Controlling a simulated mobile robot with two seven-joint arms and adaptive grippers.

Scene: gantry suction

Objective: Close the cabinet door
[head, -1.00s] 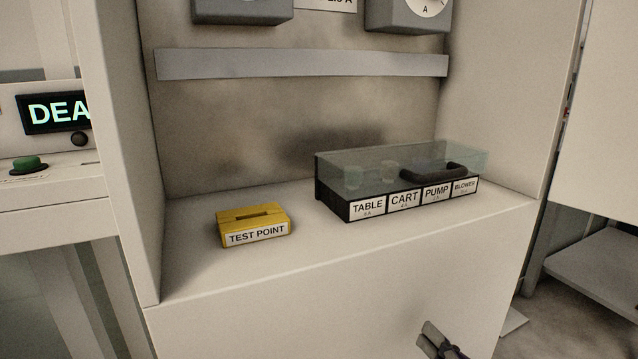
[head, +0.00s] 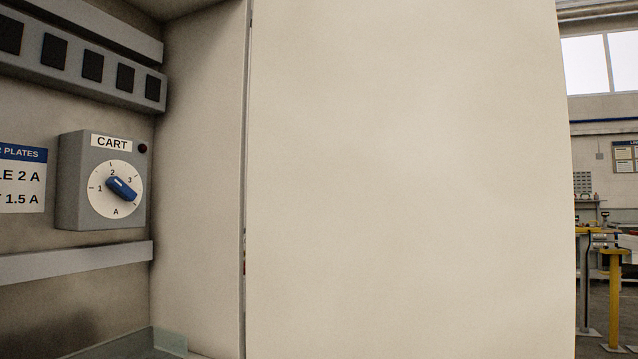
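The cabinet door (head: 410,180) is a large plain cream panel that fills the middle and right of the head view. It stands open to the right of the cabinet, beside the cabinet's right side wall (head: 198,180), with a narrow dark gap between them. The cabinet interior (head: 80,310) is exposed at the left. No handle shows on the visible part of the door. Neither of my grippers is in view.
Inside the cabinet are a grey CART box (head: 70,180) with a blue knob (head: 121,189), a grey rail (head: 75,262) and a plate label (head: 22,178). Beyond the door's right edge are yellow posts (head: 614,290) and a wall board (head: 626,157).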

